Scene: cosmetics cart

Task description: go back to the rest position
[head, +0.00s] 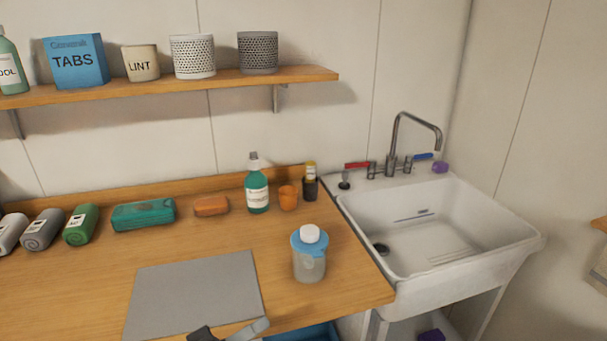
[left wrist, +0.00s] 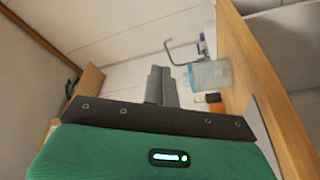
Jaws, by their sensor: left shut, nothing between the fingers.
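My left gripper (head: 262,324) shows at the bottom edge of the head view, just in front of the grey mat (head: 192,293). In the left wrist view its fingers (left wrist: 160,72) are together with nothing between them. A clear bottle with a blue collar and white cap (head: 309,256) stands upright on the wooden counter (head: 345,290), apart from the gripper; it seems to show in the left wrist view as a pale blue-topped shape (left wrist: 210,74). My right gripper is in neither view.
A white sink (head: 455,215) with a tap is at right. A shelf (head: 180,85) hangs above. The mat is bare.

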